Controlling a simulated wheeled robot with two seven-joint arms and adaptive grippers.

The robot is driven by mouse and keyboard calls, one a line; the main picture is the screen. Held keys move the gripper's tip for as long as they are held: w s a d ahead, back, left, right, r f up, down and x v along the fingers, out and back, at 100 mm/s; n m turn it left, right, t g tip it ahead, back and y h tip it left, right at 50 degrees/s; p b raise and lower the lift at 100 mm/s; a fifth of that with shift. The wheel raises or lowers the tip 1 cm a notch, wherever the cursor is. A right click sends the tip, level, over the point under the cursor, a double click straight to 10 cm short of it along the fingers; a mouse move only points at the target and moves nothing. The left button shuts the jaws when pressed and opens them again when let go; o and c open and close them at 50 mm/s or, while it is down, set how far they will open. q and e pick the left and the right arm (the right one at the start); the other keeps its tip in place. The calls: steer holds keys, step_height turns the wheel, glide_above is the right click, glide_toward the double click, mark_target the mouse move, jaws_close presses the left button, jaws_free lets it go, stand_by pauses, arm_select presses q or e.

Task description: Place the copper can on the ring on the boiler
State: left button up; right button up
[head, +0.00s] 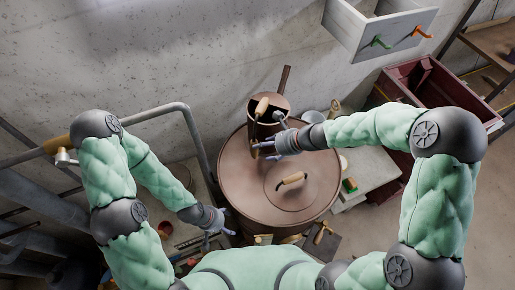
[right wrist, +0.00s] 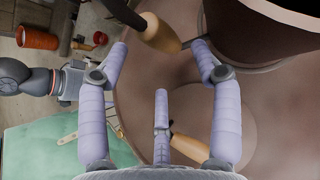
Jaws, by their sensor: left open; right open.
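The copper can (head: 270,126), dark brown with a long spout and a pale wooden handle, stands on the back part of the round boiler (head: 235,188). My right gripper (head: 257,150) is open beside the can. In the right wrist view the can (right wrist: 280,28) is at the upper right, cut off by the frame, and its wooden handle (right wrist: 165,37) lies between the open fingertips. I cannot tell whether they touch it. No separate ring shows clearly; the can may hide it. My left gripper (head: 220,231) is open and empty at the boiler's front left edge.
A lid with a wooden handle (head: 292,179) is on the boiler top. A metal railing (head: 190,125) stands at left. Small tools lie on the low surfaces around the boiler.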

steer(key=shift+v, duration=2.3)
